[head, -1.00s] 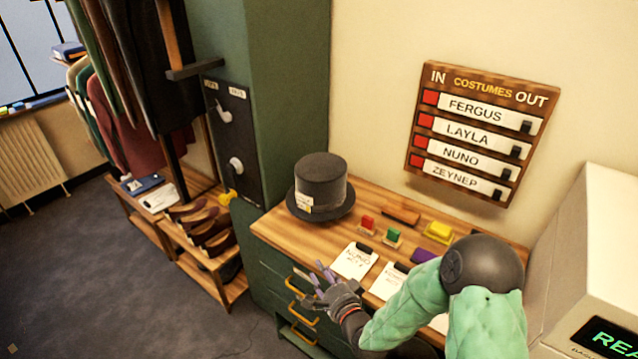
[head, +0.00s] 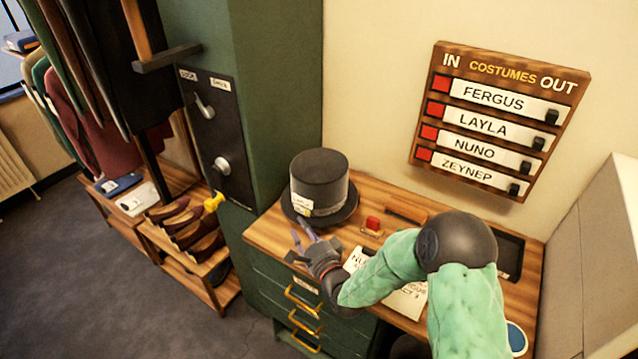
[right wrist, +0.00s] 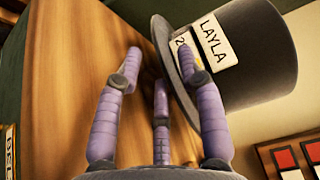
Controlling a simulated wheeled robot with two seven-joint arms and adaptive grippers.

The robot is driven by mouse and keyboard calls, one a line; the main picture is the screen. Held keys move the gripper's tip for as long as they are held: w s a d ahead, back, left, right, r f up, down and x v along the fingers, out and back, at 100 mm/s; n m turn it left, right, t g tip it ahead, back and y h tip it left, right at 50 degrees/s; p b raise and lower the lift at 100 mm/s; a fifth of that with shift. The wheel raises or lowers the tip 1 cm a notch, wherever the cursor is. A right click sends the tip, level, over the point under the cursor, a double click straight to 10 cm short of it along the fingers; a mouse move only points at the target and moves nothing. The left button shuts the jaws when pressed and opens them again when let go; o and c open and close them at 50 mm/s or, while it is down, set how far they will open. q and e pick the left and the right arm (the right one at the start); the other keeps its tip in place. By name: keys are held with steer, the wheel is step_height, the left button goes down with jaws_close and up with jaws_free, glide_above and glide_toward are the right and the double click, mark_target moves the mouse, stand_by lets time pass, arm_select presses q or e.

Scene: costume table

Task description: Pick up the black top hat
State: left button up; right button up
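The black top hat (head: 319,180) stands upright on its brim at the left end of the wooden desk top (head: 270,232). It has a grey band and a white tag, which reads LAYLA in the right wrist view, where the hat (right wrist: 252,60) fills the upper right. My right gripper (head: 303,236) is at the desk's front edge, just in front of the brim. Its purple fingers (right wrist: 157,68) are spread with nothing held. One finger overlaps the brim in the right wrist view; I cannot tell whether it touches. My left gripper is not in view.
A red stamp-like block (head: 373,224) and paper cards (head: 405,300) lie right of the hat, partly behind my arm. A green cabinet (head: 270,90) rises behind and left of the desk. A costume board (head: 497,120) hangs on the wall. A shoe rack (head: 190,235) stands left.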

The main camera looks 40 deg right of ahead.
mark_target(295, 214)
steer(key=w+b, duration=0.1)
steer(key=w, duration=0.1)
steer(key=w+d, duration=0.1)
steer(key=w, duration=0.1)
steer(key=shift+w+f+b, duration=0.15)
steer(key=shift+w+b, duration=0.05)
steer(key=shift+b, duration=0.15)
steer(key=shift+w+d, duration=0.1)
steer(key=shift+w, duration=0.35)
jaws_close()
